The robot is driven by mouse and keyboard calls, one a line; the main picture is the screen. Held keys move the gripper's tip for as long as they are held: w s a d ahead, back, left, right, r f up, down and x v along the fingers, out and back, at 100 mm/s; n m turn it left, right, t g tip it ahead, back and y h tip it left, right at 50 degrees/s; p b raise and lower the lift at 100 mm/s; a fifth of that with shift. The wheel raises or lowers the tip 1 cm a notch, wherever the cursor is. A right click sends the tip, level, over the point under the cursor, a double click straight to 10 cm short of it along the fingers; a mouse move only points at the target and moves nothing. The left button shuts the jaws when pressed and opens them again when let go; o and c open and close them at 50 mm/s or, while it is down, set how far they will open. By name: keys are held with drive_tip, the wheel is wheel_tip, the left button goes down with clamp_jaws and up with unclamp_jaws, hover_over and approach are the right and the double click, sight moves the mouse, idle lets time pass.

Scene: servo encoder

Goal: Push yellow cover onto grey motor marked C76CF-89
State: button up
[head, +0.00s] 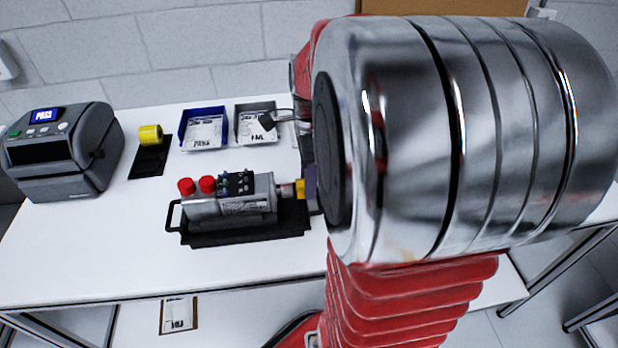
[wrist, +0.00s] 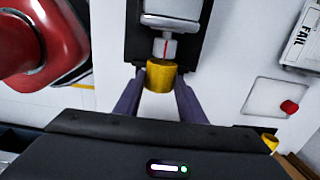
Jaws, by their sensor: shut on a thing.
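The grey motor (head: 230,205) lies in a black cradle (head: 246,238) on the white table in the head view, its shaft end pointing right. Its marking is too small to read. The yellow cover (wrist: 159,76) is between the purple fingers of my gripper (wrist: 158,84), which is shut on it. In the wrist view the cover is in line with the grey shaft piece (wrist: 165,46), which bears a red line, and sits right at its end. I cannot tell how far it overlaps. In the head view my arm hides most of my gripper (head: 309,187); a bit of the yellow cover (head: 299,188) shows.
A label printer (head: 62,150) stands at the left, beside a yellow roll (head: 150,135) on a black holder. A blue tray (head: 184,128) and a grey FAIL tray (head: 239,121) stand behind the motor. The table front left is clear. A red button (wrist: 289,106) shows in the wrist view.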

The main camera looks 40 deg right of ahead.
sight(289, 185)
drive_tip(key=shift+w+a, duration=0.65)
drive_tip(key=shift+a, duration=0.3)
drive_tip(key=shift+w+a, duration=0.6)
drive_tip(key=shift+a, duration=0.3)
idle(5.3)
drive_tip(key=o, duration=1.1)
